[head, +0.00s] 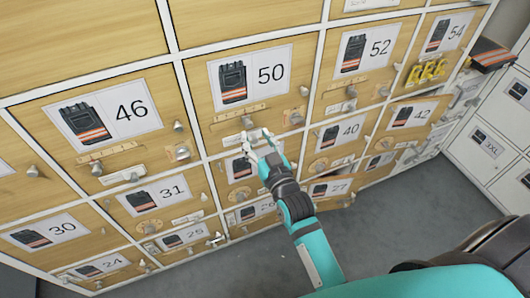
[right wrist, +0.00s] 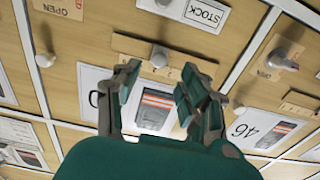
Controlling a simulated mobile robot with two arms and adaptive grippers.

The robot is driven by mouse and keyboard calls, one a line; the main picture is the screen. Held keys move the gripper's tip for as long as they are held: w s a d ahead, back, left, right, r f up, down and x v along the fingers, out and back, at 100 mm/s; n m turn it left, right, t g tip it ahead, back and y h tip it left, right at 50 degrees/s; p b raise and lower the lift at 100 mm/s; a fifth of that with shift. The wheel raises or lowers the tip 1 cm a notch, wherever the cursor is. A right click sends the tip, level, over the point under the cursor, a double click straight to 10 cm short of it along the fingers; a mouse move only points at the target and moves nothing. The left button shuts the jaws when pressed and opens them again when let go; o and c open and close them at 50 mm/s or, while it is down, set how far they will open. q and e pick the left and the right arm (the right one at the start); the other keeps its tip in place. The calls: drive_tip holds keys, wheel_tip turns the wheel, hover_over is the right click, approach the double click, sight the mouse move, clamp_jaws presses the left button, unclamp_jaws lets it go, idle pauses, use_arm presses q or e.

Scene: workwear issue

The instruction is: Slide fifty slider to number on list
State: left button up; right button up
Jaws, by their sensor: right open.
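Below that label is the slider strip (head: 228,114) with a grey slider knob (head: 247,121). My right gripper (head: 258,137) is open and empty, just below the knob in the head view. In the right wrist view, the slider knob (right wrist: 160,57) appears ahead of and between the open fingertips (right wrist: 160,72); I cannot tell whether they touch it. The fingers partly cover the 50 label. No list is clearly readable. My left gripper is out of view.
Neighbouring doors marked 46 (head: 110,112), 52 (head: 366,52) and 40 (head: 343,131) carry similar protruding knobs. A yellow item (head: 427,71) is at the door front on the right. White lockers (head: 505,125) stand at the far right. The grey floor (head: 372,215) is clear.

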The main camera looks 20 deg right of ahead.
drive_tip(key=s, duration=0.6)
drive_tip(key=shift+s, duration=0.35)
drive_tip(key=shift+d, duration=0.1)
drive_tip(key=s+a+f+n+g, duration=0.1)
drive_tip(key=s+f+g, duration=0.25)
drive_tip(key=f, duration=0.75)
drive_tip(key=s+a+f+g+y+p, duration=0.15)
drive_tip(key=s+f, duration=0.25)
drive_tip(key=f, duration=0.7)
drive_tip(key=s+f+n+g, duration=0.1)
drive_tip(key=s+f+g, duration=0.25)
drive_tip(key=f, duration=0.85)
drive_tip(key=s+d+f+g, duration=0.2)
drive_tip(key=s+f, duration=0.3)
drive_tip(key=s, duration=0.4)
drive_tip(key=s+d+f+g+h, duration=0.1)
drive_tip(key=s+d+f+g, duration=0.2)
drive_tip(key=s+f, duration=0.3)
drive_tip(key=s+d+f+g+h, duration=0.1)
drive_tip(key=s+d+f+g, duration=0.2)
drive_tip(key=s, duration=1)
wheel_tip(320, 180, down, 3)
drive_tip(key=shift+s+d+f+p, duration=0.1)
drive_tip(key=shift+s+d+p, duration=0.05)
drive_tip(key=shift+d+p, duration=0.25)
drive_tip(key=shift+a+g, duration=0.1)
drive_tip(key=shift+g, duration=0.15)
